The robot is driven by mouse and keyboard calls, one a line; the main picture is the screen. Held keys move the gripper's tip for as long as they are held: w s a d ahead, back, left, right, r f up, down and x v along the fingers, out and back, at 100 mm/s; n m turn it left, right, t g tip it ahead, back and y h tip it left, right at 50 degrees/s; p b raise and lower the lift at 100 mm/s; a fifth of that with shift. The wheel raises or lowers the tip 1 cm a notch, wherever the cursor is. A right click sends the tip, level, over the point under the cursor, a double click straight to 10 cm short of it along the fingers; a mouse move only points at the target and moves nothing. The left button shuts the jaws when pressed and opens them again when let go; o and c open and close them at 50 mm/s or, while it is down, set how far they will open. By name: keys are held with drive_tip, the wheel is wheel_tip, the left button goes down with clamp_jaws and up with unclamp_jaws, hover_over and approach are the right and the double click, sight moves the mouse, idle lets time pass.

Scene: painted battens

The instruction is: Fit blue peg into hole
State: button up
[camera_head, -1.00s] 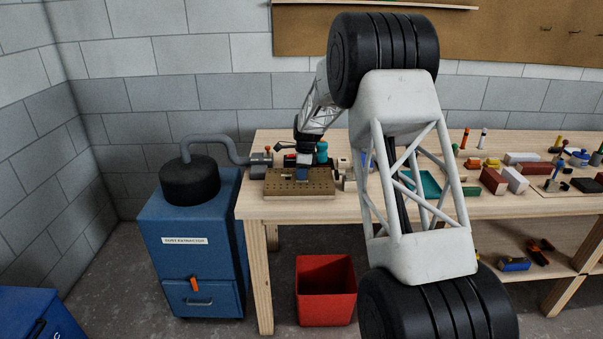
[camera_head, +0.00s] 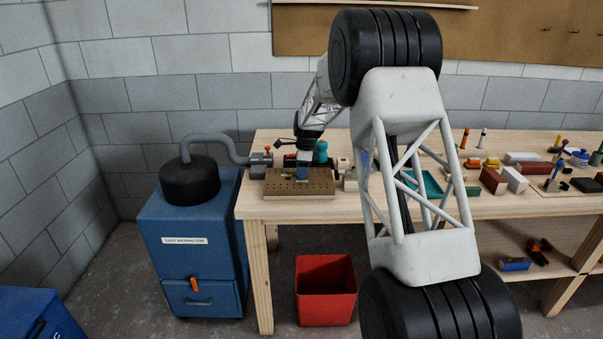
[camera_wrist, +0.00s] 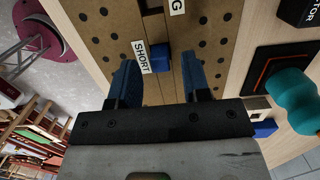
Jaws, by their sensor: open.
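The hole block (camera_head: 286,189) is a brown wooden block with rows of dark holes, at the left end of the bench. In the wrist view its drilled top (camera_wrist: 105,40) fills the upper middle, with labels reading SHORT and a partly cut-off one ending in G. A blue peg (camera_wrist: 160,62) shows end-on beside the SHORT label, on the strip between the hole rows. My gripper (camera_wrist: 157,70) is open, its two blue fingers on either side of the peg with gaps visible. In the head view my gripper (camera_head: 303,172) is low over the block. How deep the peg sits cannot be told.
A teal knobbed fixture (camera_wrist: 292,92) stands right of the block in the wrist view, with another small blue piece (camera_wrist: 265,128) nearby. A grey hose fitting (camera_head: 260,165) is left of the block. A teal tray (camera_head: 428,185) and several coloured blocks lie to the right.

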wheel_tip(320, 180, up, 11)
drive_tip(key=d, duration=0.1)
drive_tip(key=shift+d+f, duration=0.15)
idle(0.9)
drive_tip(key=s+d+r+n, duration=0.3)
drive_tip(key=s+r, duration=0.2)
drive_tip(key=s, duration=0.5)
drive_tip(key=s+d+r+n+t, duration=0.1)
drive_tip(key=s+d+r+n, duration=0.3)
drive_tip(key=s, duration=0.6)
drive_tip(key=s+d+r+n, duration=0.1)
drive_tip(key=s+d+r, duration=0.1)
drive_tip(key=s+r, duration=0.6)
drive_tip(key=s+d+f+n, duration=0.2)
drive_tip(key=s+f+n, duration=0.1)
drive_tip(key=s, duration=1)
drive_tip(key=s+d+f+n+t+h, duration=0.1)
drive_tip(key=s+d+f+n, duration=0.1)
drive_tip(key=s, duration=1.1)
drive_tip(key=s+d+f+n, duration=0.2)
drive_tip(key=s+f+n, duration=0.1)
drive_tip(key=s, duration=1)
drive_tip(key=shift+s+f+n+t+h, duration=0.25)
drive_tip(key=shift+f+n+t+h, duration=0.05)
drive_tip(key=shift+n, duration=0.6)
